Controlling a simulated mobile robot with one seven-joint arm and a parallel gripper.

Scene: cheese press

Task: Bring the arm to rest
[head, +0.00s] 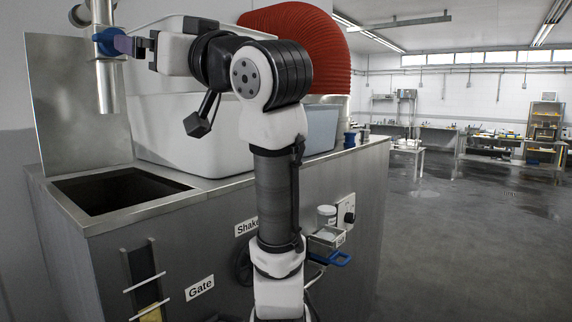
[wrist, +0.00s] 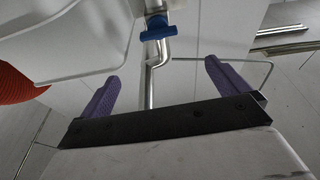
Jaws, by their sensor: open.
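My gripper (head: 122,44) is at the upper left of the head view, raised above the metal counter, its purple fingers pointing left towards a steel pipe (head: 107,85) with a blue valve handle (head: 104,41). In the wrist view my gripper (wrist: 162,76) is open, its two purple fingers wide apart and nothing held between them. I cannot tell how far the fingertips are from the pipe. My arm is bent, its upright part in front of the counter.
A square opening (head: 112,190) lies in the metal counter (head: 205,192) below the pipe. A white tub (head: 165,130) and a red ribbed hose (head: 318,40) stand behind my arm. A small jar (head: 326,215) sits on a front shelf. Open floor (head: 470,250) lies to the right.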

